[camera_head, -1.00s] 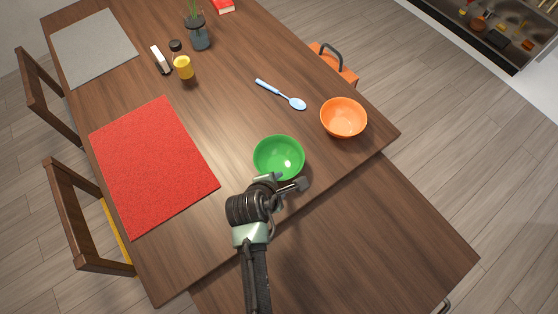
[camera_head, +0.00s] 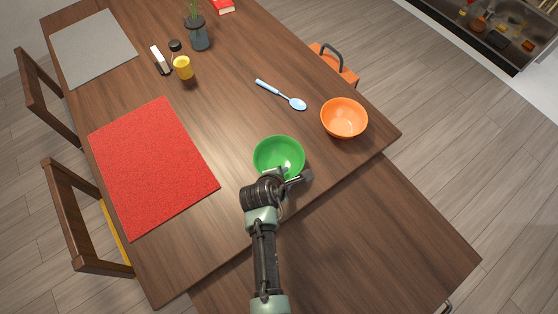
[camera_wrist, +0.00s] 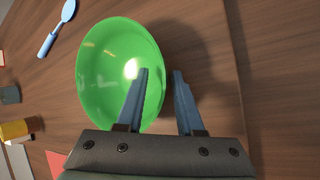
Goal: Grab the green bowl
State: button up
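The green bowl (camera_head: 279,155) stands upright and empty on the wooden table near its front edge. It also shows in the wrist view (camera_wrist: 105,70), left of centre. My gripper (camera_head: 290,178) is at the bowl's near side in the head view. In the wrist view my gripper (camera_wrist: 161,75) is open, with a gap between its two fingers. The left finger overlaps the bowl's inside and the right finger is outside its right rim. The bowl's rim passes between them in the picture. I cannot tell whether either finger touches the bowl.
An orange bowl (camera_head: 344,118) stands right of the green bowl, with a blue spoon (camera_head: 281,95) behind. A red placemat (camera_head: 152,167) lies to the left. A yellow-filled jar (camera_head: 183,67), a vase (camera_head: 199,36) and a grey placemat (camera_head: 94,48) are farther back.

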grip_shut()
dwell(1.2)
